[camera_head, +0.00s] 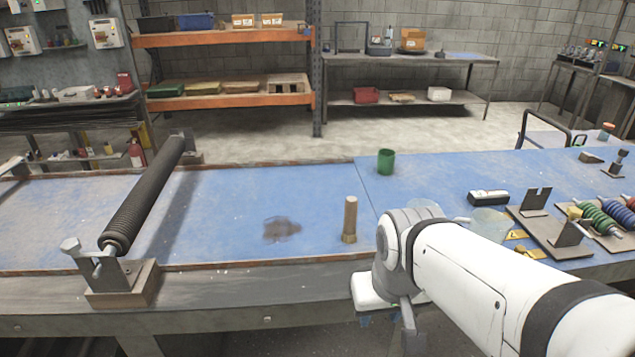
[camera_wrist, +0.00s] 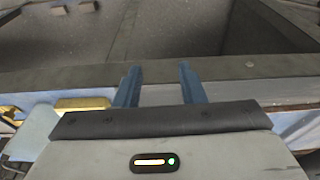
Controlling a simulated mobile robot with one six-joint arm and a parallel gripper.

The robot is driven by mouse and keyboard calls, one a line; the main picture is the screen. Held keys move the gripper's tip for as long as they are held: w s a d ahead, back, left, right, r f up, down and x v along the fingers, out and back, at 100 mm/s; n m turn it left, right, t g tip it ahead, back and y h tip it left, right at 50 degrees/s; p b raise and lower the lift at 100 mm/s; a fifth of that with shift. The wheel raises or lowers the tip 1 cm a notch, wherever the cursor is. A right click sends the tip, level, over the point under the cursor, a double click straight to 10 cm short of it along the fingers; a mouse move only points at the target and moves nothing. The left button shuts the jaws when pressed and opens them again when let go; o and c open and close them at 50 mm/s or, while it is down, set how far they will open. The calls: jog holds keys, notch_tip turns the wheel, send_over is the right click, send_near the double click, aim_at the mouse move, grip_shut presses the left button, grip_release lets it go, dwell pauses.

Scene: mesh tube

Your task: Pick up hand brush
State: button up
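A slim brown upright piece with a wider yellowish-brown foot, which looks like the hand brush (camera_head: 350,220), stands on the blue table near its front edge, just left of my arm in the head view. My gripper (camera_wrist: 160,70) shows in the wrist view with its two blue fingers apart and nothing between them. In the head view my arm mostly hides the gripper, low by the table's front edge. A yellowish block (camera_wrist: 82,104) lies left of the fingers in the wrist view; I cannot tell whether it is the brush.
A dark roller (camera_head: 145,195) on stands lies across the table's left part. A green cup (camera_head: 386,161) stands behind the brush. A dark stain (camera_head: 281,229) marks the blue table (camera_head: 230,195). A black-and-white device (camera_head: 488,197), metal brackets (camera_head: 550,230) and coloured coils (camera_head: 600,216) are at right.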

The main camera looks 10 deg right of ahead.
jog(key=shift+w+d, duration=0.1)
jog(key=shift+w, duration=0.15)
jog(key=shift+o, duration=0.3)
jog(key=shift+r, duration=0.1)
